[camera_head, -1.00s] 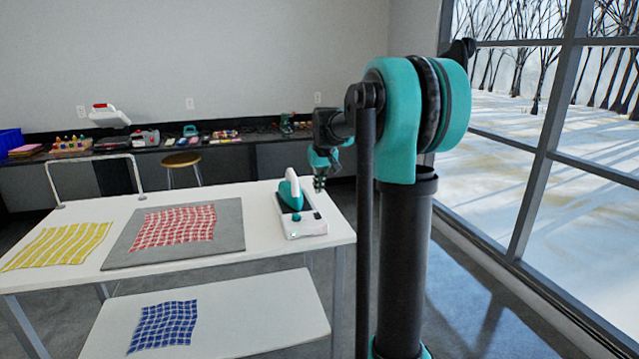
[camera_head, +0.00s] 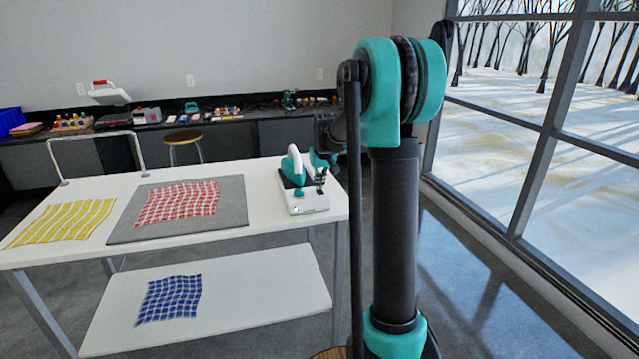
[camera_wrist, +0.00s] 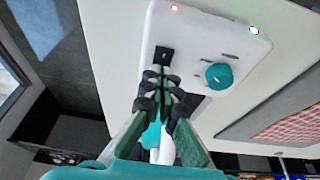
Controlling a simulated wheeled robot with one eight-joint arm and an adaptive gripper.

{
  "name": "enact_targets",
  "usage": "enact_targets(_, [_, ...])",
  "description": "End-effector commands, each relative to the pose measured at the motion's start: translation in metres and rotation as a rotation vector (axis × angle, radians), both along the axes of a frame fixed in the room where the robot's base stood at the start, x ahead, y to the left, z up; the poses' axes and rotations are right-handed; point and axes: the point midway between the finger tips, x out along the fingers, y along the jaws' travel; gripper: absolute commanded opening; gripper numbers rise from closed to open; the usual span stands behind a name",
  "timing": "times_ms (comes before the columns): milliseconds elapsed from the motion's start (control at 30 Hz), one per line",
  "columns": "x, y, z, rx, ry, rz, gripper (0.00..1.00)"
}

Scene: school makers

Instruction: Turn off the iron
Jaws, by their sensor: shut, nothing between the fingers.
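The teal and white iron (camera_head: 291,166) rests on its white station (camera_head: 302,205) at the right end of the white table. In the wrist view the station top (camera_wrist: 205,38) shows a teal knob (camera_wrist: 219,76), a small black rectangular part (camera_wrist: 163,55), a red light (camera_wrist: 174,8) and a green light (camera_wrist: 254,30). My gripper (camera_wrist: 165,75) is shut and empty, its tips over the station close to the black part; contact cannot be told. In the head view my gripper (camera_head: 320,180) is beside the iron. The fingers hide much of the iron in the wrist view.
A grey mat (camera_head: 235,205) with a red checked cloth (camera_head: 176,203) lies left of the station, and a yellow cloth (camera_head: 65,222) lies farther left. A blue cloth (camera_head: 168,299) is on the lower shelf (camera_head: 265,290). A stool (camera_head: 183,139) stands behind the table.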

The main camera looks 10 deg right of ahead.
Motion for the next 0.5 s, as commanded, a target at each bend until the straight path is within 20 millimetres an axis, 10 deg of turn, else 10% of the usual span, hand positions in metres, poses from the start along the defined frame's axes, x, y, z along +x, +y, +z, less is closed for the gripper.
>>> enact_targets(500, [0.0002,0.0,-0.0067,0.0,0.006,0.0,0.0])
